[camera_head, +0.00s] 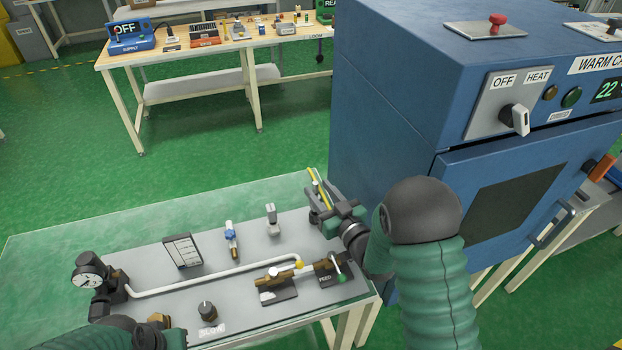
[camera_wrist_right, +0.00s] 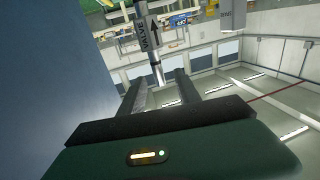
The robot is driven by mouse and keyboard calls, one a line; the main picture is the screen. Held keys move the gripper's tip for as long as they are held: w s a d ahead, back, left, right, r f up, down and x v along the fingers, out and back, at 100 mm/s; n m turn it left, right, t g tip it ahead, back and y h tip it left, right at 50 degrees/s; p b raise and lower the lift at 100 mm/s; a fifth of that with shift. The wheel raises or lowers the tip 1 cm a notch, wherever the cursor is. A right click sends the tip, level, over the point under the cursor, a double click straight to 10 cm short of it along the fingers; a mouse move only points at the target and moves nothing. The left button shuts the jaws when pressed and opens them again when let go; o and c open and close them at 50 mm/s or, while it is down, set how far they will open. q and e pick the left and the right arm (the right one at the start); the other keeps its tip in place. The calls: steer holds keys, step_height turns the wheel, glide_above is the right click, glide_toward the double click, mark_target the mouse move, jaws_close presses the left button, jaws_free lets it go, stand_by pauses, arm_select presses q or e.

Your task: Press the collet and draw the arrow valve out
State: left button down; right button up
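In the right wrist view, a grey cylinder lettered VALVE with a black arrow (camera_wrist_right: 152,32) stands ahead of my right gripper (camera_wrist_right: 160,85). Its thin lower end lies between the two spread fingers in the picture, with gaps showing on both sides. I see no contact. In the head view, my right gripper (camera_head: 322,212) is above the right back corner of the grey panel (camera_head: 140,262), beside the blue cabinet. A yellow tube-like piece (camera_head: 319,188) shows at its fingers. I cannot make out the collet.
The panel carries a gauge (camera_head: 89,279), a white pipe (camera_head: 215,276), a blue-and-white fitting (camera_head: 231,238), a grey fitting (camera_head: 271,218) and brass valves (camera_head: 276,273). The blue cabinet (camera_head: 395,110) limits room on the right. A wooden bench (camera_head: 185,57) stands behind.

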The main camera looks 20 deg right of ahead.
steer(key=x, duration=0.4)
steer(key=shift+w+a, duration=0.15)
steer(key=shift+w, duration=0.7)
jaws_close()
stand_by(1.1)
